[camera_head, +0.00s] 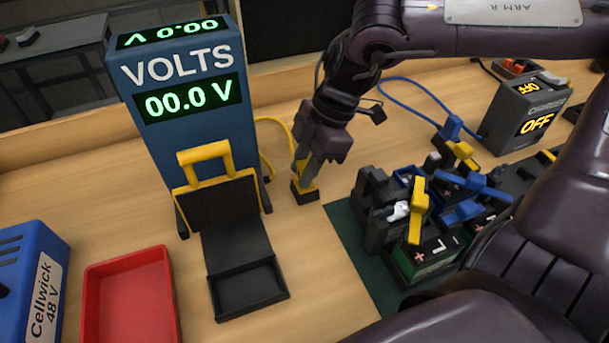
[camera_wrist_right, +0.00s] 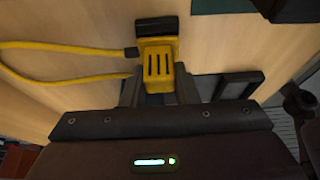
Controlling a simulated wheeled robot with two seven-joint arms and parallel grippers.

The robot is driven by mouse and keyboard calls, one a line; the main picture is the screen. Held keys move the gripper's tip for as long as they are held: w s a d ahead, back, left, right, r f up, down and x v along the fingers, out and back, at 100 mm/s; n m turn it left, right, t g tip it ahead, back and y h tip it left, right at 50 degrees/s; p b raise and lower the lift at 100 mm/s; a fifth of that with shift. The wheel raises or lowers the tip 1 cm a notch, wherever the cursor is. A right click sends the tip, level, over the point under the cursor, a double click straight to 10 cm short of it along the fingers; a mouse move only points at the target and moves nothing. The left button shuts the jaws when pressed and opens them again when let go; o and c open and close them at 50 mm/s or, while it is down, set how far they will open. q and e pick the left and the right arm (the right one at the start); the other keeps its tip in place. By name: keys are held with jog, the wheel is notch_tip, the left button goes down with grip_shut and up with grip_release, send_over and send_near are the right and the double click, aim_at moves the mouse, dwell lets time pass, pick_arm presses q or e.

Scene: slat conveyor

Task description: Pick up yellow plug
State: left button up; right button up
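The yellow plug (camera_head: 304,186), with a black base, stands on the wooden table between the voltmeter stand and the dark green mat. My right gripper (camera_head: 309,172) points down at it from above. In the right wrist view the plug (camera_wrist_right: 158,62) lies between the two fingers of my right gripper (camera_wrist_right: 158,88), one on each side. I cannot tell whether both fingers press on it. A yellow cable (camera_wrist_right: 60,45) runs from its area toward the left in that view. My left gripper is not in view.
The blue voltmeter (camera_head: 180,75) reads 00.0 V behind a black stand (camera_head: 234,232) with a yellow handle. A red tray (camera_head: 130,300) and a blue Cellwick box (camera_head: 30,270) sit left. Batteries with clamps (camera_head: 425,265) crowd the mat (camera_head: 345,225). A charger (camera_head: 525,115) shows OFF.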

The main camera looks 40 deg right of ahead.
jog(key=c, duration=0.4)
jog(key=shift+r, duration=0.1)
